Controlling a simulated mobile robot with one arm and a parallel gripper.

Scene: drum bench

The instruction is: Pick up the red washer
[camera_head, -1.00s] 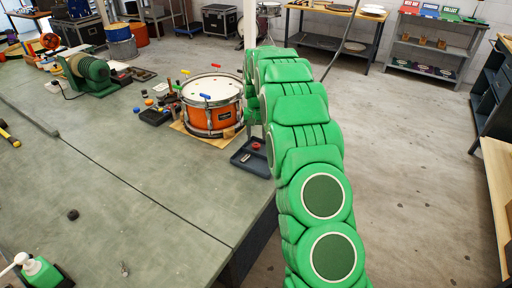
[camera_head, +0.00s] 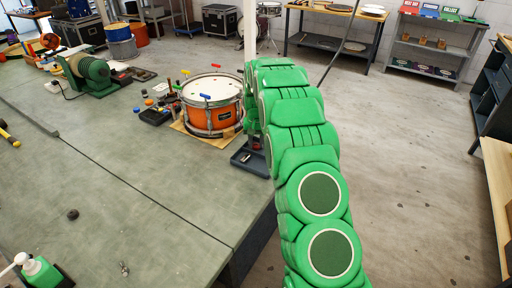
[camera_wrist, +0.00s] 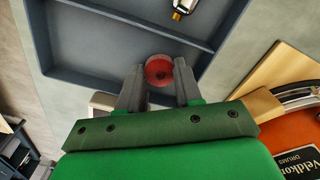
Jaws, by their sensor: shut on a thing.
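In the wrist view the red washer (camera_wrist: 159,70) is a small round red disc with a darker centre. It sits between the two grey fingers of my gripper (camera_wrist: 158,84), which is shut on it. Behind it is the dark blue-grey tray (camera_wrist: 75,45); I cannot tell whether the washer still touches the tray. In the head view the tray (camera_head: 243,169) is at the bench's right edge, and my green arm hides part of it and most of my gripper.
An orange snare drum (camera_head: 211,104) stands on a wooden board beside the tray. A small metal part (camera_wrist: 184,8) lies in another compartment of the tray. Small coloured items (camera_head: 155,108) lie left of the drum. The bench front (camera_head: 130,190) is mostly clear.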

